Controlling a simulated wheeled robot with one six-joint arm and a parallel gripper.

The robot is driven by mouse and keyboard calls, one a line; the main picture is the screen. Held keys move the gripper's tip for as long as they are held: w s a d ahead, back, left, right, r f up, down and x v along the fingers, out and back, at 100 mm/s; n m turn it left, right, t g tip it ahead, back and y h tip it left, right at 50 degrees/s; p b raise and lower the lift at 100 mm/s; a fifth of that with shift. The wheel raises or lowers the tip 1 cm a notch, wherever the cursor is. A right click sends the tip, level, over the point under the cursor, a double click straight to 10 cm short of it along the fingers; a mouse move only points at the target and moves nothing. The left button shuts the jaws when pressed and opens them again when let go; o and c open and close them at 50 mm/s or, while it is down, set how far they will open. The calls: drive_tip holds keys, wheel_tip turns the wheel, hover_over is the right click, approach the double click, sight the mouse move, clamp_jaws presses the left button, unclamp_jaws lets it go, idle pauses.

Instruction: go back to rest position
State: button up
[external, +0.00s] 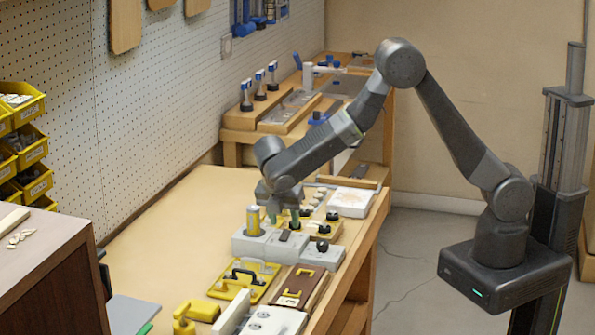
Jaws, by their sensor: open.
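My gripper (283,216) points down over the bench, just above and behind the grey blocks (284,246). Its greenish fingertips are apart, and I see nothing held between them. A yellow cylinder (253,221) stands upright on the left grey block, close to the left of my fingers. Whether the fingers touch anything there cannot be told. My arm reaches from the column at the right, bent high at the elbow.
The wooden bench (180,235) is bare on its left side. A yellow plate with a black handle (246,278), a brown panel (300,286) and a yellow clamp-like part (195,314) lie in front. A white tray (352,201) lies behind right. Yellow bins (25,145) hang at left.

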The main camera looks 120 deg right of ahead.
sight(287, 231)
drive_tip(key=x, duration=0.3)
drive_tip(key=shift+r, duration=0.1)
idle(0.3)
